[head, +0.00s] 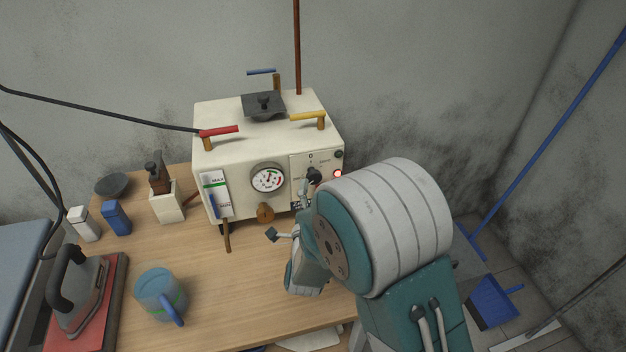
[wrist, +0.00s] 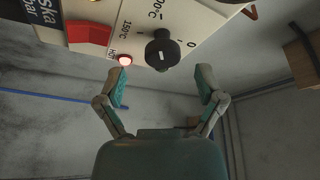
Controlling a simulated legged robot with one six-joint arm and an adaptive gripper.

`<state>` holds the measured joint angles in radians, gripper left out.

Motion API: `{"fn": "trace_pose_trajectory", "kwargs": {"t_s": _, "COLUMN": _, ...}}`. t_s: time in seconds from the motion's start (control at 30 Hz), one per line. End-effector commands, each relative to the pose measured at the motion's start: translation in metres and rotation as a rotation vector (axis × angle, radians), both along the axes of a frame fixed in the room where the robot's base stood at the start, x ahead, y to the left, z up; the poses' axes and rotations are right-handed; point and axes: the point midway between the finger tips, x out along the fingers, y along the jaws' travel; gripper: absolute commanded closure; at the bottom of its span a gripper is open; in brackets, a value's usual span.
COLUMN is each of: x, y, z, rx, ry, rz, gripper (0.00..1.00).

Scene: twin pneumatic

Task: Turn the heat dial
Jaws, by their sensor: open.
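The heat dial (wrist: 162,50) is a round black knob with a white mark, on a cream panel in the wrist view. A scale with 0 and 100°C is printed around it. My gripper (wrist: 164,90) is open and empty, its two fingers spread below the dial in that picture. The dial shows between the fingers, apart from both. In the head view my gripper (head: 293,205) is in front of the right part of the cream machine (head: 240,145); my arm hides some of the panel, and I cannot clearly pick out the dial there.
A lit red lamp (wrist: 124,59) and a red switch (wrist: 90,34) are left of the dial. The machine has a round gauge (head: 268,179) and red and yellow handles. A blue mug (head: 160,294) and an iron (head: 80,290) stand on the wooden table (head: 225,285).

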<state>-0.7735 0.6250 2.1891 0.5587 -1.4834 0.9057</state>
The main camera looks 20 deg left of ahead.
Motion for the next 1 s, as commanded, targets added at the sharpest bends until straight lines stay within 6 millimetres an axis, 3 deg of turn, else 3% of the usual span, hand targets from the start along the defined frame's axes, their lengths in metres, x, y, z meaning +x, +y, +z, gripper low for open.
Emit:
{"fn": "trace_pose_trajectory", "kwargs": {"t_s": 0.2, "x": -0.045, "y": -0.008, "z": -0.010, "rx": -0.002, "ry": 0.003, "rz": 0.004, "gripper": 0.13}}
{"fn": "trace_pose_trajectory", "kwargs": {"t_s": 0.4, "x": -0.069, "y": -0.013, "z": -0.015, "rx": -0.002, "ry": 0.002, "rz": 0.002, "gripper": 0.13}}
{"fn": "trace_pose_trajectory", "kwargs": {"t_s": 0.77, "x": -0.074, "y": -0.015, "z": -0.016, "rx": 0.000, "ry": 0.001, "rz": 0.000, "gripper": 0.12}}
{"fn": "trace_pose_trajectory", "kwargs": {"t_s": 1.0, "x": -0.057, "y": -0.020, "z": -0.010, "rx": -0.075, "ry": -0.049, "rz": -0.001, "gripper": 0.12}}
